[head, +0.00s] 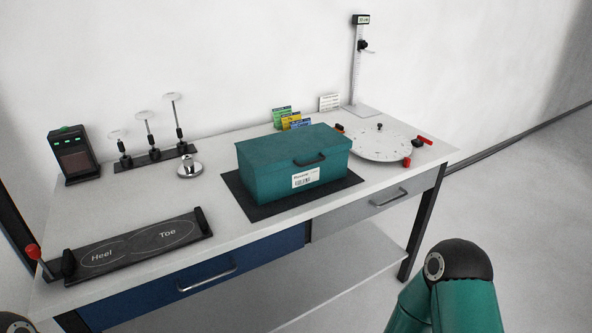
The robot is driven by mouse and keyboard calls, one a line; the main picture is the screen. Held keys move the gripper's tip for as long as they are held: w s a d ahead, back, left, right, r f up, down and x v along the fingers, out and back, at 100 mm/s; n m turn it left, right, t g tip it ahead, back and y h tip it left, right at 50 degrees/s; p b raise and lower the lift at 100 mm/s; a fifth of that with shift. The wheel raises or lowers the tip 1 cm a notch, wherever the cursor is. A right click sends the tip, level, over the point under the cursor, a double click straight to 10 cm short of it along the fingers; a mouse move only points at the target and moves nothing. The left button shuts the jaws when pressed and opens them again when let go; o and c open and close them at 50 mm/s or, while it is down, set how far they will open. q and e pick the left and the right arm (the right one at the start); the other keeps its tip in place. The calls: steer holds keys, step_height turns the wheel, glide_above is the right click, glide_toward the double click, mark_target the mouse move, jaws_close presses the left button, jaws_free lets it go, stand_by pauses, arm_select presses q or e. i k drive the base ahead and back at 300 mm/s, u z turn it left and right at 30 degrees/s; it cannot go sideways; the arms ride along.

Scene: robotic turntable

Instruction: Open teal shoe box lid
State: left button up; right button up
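The teal shoe box (262,178) sits on a dark mat (240,193) near the middle of the table. Its teal lid (275,148) lies closed on top and has a dark handle (309,161) on its front side. A white label with a barcode (306,178) is on the box front below the handle. Neither gripper shows in the head view. A teal and black link of one of my arms shows at the bottom right, apart from the table.
A black heel-and-toe plate (132,246) with a red-knobbed lever (34,252) lies at the front left. Behind are a dark device (75,158), a stand with several discs (152,155) and a silver weight-like piece (189,167). A round white turntable (381,143) and upright gauge (357,66) stand right.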

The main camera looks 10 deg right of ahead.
mark_target(266, 154)
steer(key=z, duration=0.15)
steer(key=i, duration=0.9)
steer(key=u, duration=0.05)
